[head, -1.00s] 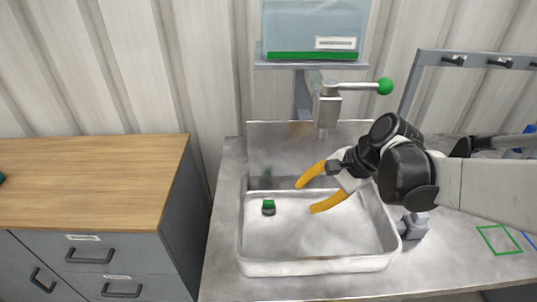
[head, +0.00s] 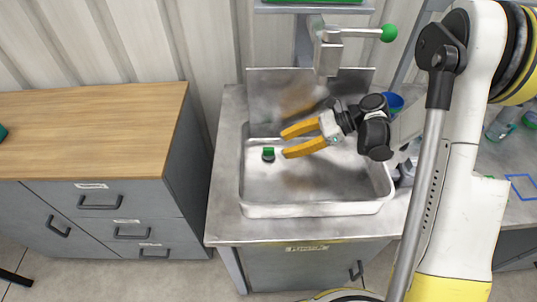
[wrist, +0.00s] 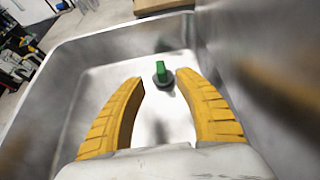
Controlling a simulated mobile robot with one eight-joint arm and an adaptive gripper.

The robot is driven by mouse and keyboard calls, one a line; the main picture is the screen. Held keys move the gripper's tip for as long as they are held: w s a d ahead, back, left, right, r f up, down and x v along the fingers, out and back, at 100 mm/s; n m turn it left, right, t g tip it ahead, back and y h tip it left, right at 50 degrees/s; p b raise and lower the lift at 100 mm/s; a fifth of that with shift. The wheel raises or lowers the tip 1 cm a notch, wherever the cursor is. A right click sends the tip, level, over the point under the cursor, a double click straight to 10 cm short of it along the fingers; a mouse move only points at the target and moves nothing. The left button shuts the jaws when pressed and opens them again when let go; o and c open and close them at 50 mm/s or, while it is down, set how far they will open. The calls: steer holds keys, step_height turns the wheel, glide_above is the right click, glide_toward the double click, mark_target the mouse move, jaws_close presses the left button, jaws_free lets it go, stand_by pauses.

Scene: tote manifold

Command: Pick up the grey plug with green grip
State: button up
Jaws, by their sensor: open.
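The grey plug with green grip (head: 268,154) stands on the floor of the metal basin (head: 315,209), near its left wall, with the green grip upward. In the wrist view the plug (wrist: 162,74) shows just past the gap between the yellow fingers, with its grey base on the basin floor. My gripper (head: 283,143) is open and empty, inside or above the basin, to the right of the plug and pointing left at it. In the wrist view my gripper (wrist: 168,82) has both fingers spread, with the plug apart from them.
A tap with a green-knobbed lever (head: 389,33) hangs over the back of the basin. The basin walls rise close around my gripper. A wood-topped drawer cabinet (head: 90,125) stands to the left. A blue cup (head: 393,103) is behind my wrist at the right.

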mark_target(272, 148)
steer(key=b+x, duration=0.2)
steer(key=x, duration=0.4)
steer(key=shift+w+a+r, duration=0.1)
steer(key=shift+a, duration=0.05)
steer(key=shift+r, duration=0.1)
jaws_close()
